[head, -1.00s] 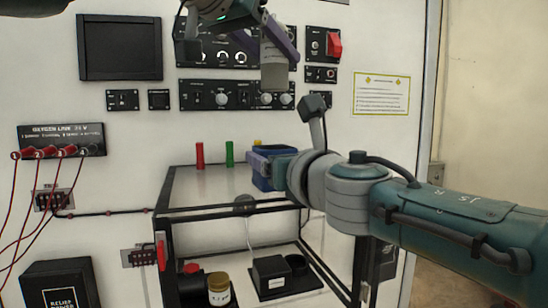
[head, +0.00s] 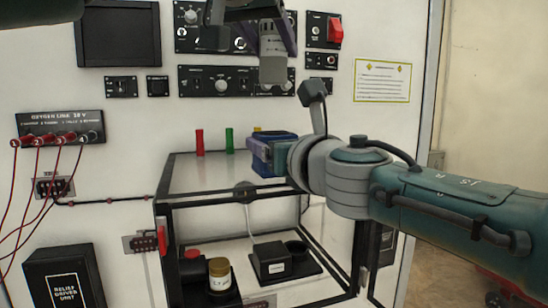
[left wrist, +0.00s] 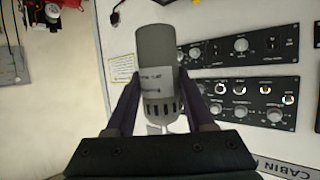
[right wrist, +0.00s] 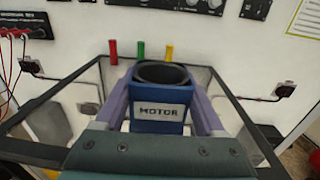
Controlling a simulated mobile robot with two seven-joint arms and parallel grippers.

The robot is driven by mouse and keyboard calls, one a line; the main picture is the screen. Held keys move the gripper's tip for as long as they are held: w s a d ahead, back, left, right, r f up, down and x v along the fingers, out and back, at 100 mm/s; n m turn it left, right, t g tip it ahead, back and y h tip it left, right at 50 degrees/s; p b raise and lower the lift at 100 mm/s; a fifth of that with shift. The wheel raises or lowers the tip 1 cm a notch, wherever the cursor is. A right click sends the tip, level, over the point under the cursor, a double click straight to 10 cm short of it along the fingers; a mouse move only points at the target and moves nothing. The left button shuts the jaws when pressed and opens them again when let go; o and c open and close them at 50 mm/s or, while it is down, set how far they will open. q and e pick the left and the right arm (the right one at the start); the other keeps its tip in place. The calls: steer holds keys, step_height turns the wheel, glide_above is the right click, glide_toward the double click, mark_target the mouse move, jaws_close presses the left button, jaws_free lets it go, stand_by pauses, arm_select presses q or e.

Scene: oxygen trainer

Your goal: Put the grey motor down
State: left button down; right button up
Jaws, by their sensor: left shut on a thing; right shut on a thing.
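The grey motor (left wrist: 157,70) is a grey cylinder with a label and dark slots. It is between the fingers of my left gripper (left wrist: 158,105), which is shut on it, high in front of the panel; the motor also shows in the head view (head: 272,62). My right gripper (right wrist: 160,105) is shut on a blue holder (right wrist: 160,100) marked MOTOR, with a round dark opening on top that looks empty. In the head view the blue holder (head: 272,158) is at the right rear of the glass-topped frame, below the motor. Whether it touches the top is unclear.
Red (head: 199,142) and green (head: 229,140) cylinders stand on the frame's top (head: 205,178), with a yellow one (right wrist: 170,52) behind the holder. A jar (head: 219,275) and a black stand (head: 275,262) are inside below. Red cables hang at the left.

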arm_select(q)
step_height(320, 180, down, 10)
steer(key=shift+r, duration=0.1)
stand_by(0.4)
steer(key=shift+f, duration=0.3)
steer(key=shift+f, duration=0.3)
steer(key=shift+c, duration=1.4)
jaws_free()
steer(key=shift+s+r, duration=0.15)
steer(key=shift+r, duration=0.5)
steer(key=v, duration=1.1)
steer(key=shift+s, duration=0.4)
